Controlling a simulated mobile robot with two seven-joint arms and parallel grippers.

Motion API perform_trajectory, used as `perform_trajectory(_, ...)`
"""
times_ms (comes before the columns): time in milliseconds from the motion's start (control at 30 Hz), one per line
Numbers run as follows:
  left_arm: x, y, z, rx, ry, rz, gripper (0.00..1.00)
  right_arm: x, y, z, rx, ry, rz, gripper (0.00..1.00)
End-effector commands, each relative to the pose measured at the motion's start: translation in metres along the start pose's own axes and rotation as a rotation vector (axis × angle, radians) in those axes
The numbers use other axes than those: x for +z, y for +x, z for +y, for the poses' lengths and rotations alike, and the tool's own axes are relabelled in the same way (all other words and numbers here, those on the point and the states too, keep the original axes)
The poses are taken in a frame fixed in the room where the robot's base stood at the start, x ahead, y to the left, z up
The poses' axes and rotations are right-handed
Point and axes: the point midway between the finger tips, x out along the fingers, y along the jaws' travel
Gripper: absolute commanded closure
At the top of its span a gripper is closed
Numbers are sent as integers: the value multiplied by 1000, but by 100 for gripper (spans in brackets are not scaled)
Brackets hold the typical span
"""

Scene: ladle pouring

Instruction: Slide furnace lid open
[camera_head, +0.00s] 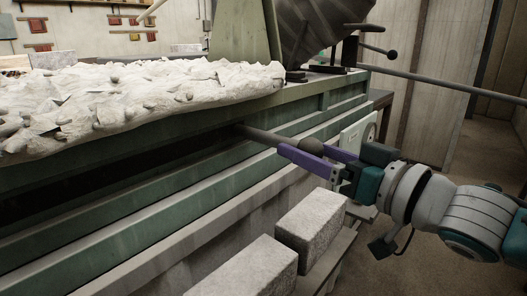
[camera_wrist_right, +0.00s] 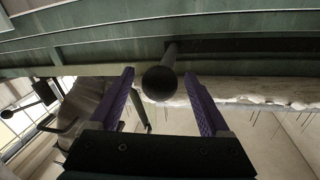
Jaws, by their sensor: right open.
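A dark rod handle (camera_head: 262,136) with a ball end (camera_head: 311,146) sticks out of a dark slot in the green furnace side (camera_head: 140,222). I cannot clearly make out the lid itself. My right gripper (camera_head: 307,150) is open, with its purple fingers on either side of the ball end. In the right wrist view the ball (camera_wrist_right: 159,84) sits between the two spread fingertips (camera_wrist_right: 158,76), with a visible gap on each side. My left gripper is not in view.
A lumpy whitish mass (camera_head: 130,98) covers the furnace top. Two pale blocks (camera_head: 310,225) (camera_head: 245,270) stand on a low ledge below my right gripper. A long dark rod (camera_head: 450,82) extends to the right at the back. Floor shows at the right.

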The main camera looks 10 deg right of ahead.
Motion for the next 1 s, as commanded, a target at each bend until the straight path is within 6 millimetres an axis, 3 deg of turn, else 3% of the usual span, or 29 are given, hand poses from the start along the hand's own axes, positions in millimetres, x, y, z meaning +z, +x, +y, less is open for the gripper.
perform_trajectory(367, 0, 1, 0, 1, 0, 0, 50, 0, 6, 0, 0, 0, 0, 21)
perform_trajectory(1000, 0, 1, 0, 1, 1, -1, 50, 0, 5, 0, 0, 0, 0, 93)
